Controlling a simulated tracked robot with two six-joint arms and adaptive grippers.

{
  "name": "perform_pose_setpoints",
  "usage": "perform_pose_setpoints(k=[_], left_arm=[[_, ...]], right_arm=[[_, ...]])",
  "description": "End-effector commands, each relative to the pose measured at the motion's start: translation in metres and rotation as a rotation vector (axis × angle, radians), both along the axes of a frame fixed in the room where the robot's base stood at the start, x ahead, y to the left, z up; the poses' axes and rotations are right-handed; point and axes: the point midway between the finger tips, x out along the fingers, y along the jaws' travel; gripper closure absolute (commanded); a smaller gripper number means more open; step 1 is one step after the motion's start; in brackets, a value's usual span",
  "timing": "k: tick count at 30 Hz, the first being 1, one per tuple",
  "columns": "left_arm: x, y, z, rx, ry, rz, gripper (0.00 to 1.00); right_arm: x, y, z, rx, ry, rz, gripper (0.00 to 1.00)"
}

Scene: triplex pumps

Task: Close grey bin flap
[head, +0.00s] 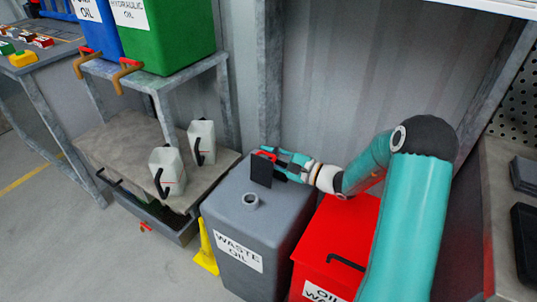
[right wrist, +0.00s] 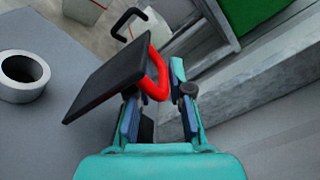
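The grey bin (head: 228,222) labelled WASTE OIL stands at the lower middle of the head view. Its small black flap (head: 261,172) stands up from the bin's top and carries a red handle (head: 266,154). In the right wrist view the flap (right wrist: 108,78) is tilted, with the red handle (right wrist: 163,78) at its edge. My right gripper (head: 279,163) is beside the flap at the bin's back right. Its fingers (right wrist: 157,100) are apart, with the handle at or just beyond the gap; I cannot tell if they touch it. My left gripper is not in view.
A round neck (head: 250,200) rises from the bin top in front of the flap. A red bin (head: 335,240) stands close on the right. Two white jugs (head: 167,170) sit on a low shelf at left. A steel post (head: 269,75) stands behind.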

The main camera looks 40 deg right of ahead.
Motion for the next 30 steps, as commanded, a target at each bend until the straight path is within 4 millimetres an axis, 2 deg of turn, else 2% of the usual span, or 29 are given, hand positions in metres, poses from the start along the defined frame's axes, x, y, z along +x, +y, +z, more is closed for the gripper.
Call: perform_pose_setpoints(k=[2,30], left_arm=[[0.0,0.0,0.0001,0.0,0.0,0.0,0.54],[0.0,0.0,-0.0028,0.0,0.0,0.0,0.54]], right_arm=[[0.0003,-0.0012,0.0024,0.0,-0.006,-0.002,1.0],[-0.002,-0.0045,0.0077,-0.017,-0.022,-0.012,1.0]])
